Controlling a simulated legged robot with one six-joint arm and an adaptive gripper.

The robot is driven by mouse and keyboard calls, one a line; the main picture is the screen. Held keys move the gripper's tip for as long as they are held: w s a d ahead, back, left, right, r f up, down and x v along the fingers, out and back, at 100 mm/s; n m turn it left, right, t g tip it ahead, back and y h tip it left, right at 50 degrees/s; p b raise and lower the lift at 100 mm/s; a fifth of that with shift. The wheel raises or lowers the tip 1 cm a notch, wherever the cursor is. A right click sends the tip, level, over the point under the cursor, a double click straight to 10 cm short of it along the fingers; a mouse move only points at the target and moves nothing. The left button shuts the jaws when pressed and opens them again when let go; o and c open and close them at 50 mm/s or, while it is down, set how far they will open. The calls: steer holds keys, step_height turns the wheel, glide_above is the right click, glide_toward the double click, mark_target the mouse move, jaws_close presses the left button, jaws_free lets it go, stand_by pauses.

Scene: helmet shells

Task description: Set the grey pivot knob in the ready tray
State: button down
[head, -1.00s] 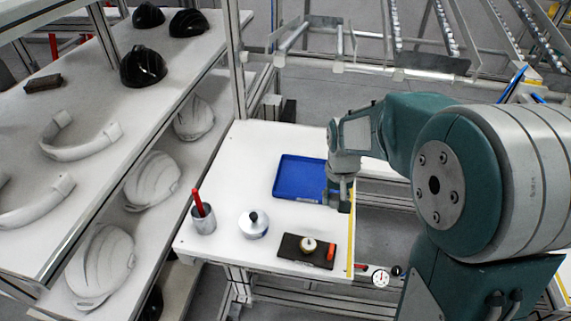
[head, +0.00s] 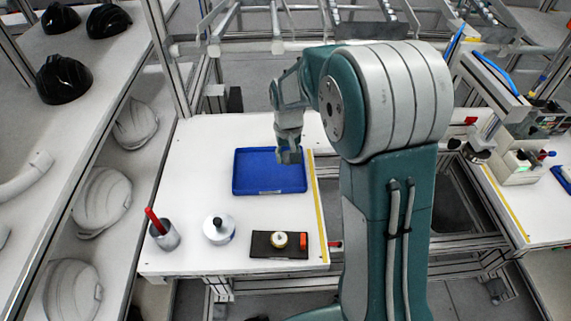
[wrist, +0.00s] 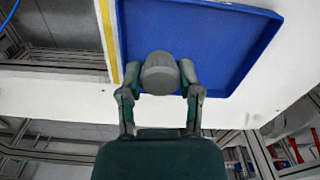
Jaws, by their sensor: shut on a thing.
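The grey pivot knob (wrist: 160,74) is a short round grey piece between the fingers of my gripper (wrist: 158,84) in the wrist view. My gripper is shut on it. In the head view my gripper (head: 289,157) hangs over the right part of a blue tray (head: 246,176), near its right rim. The tray, which I take for the ready tray, is empty where it shows. The wrist view shows the knob in front of the tray's blue floor (wrist: 220,45). I cannot tell its exact height above the tray.
The white table (head: 190,180) has a yellow strip (head: 319,210) along its right edge. At its front stand a cup with a red tool (head: 163,235), a silver pot with a black knob (head: 218,229) and a dark mat (head: 262,252) with small parts. A helmet shelf stands left.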

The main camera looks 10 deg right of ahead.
glide_above(286, 170)
steer(key=s, duration=0.1)
step_height(286, 170, down, 4)
steer(key=shift+s+f, duration=0.1)
steer(key=shift+w+a+f, duration=0.2)
steer(key=shift+w+f, duration=0.15)
steer(key=shift+f, duration=0.05)
steer(key=shift+w+d+f, duration=0.1)
steer(key=shift+d+f, duration=0.05)
steer(key=shift+f, duration=0.75)
steer(key=shift+w+d+f, duration=0.1)
steer(key=shift+f, duration=0.75)
steer(key=shift+f, duration=0.1)
steer(key=shift+c, duration=1.4)
jaws_free()
steer(key=shift+a, duration=0.1)
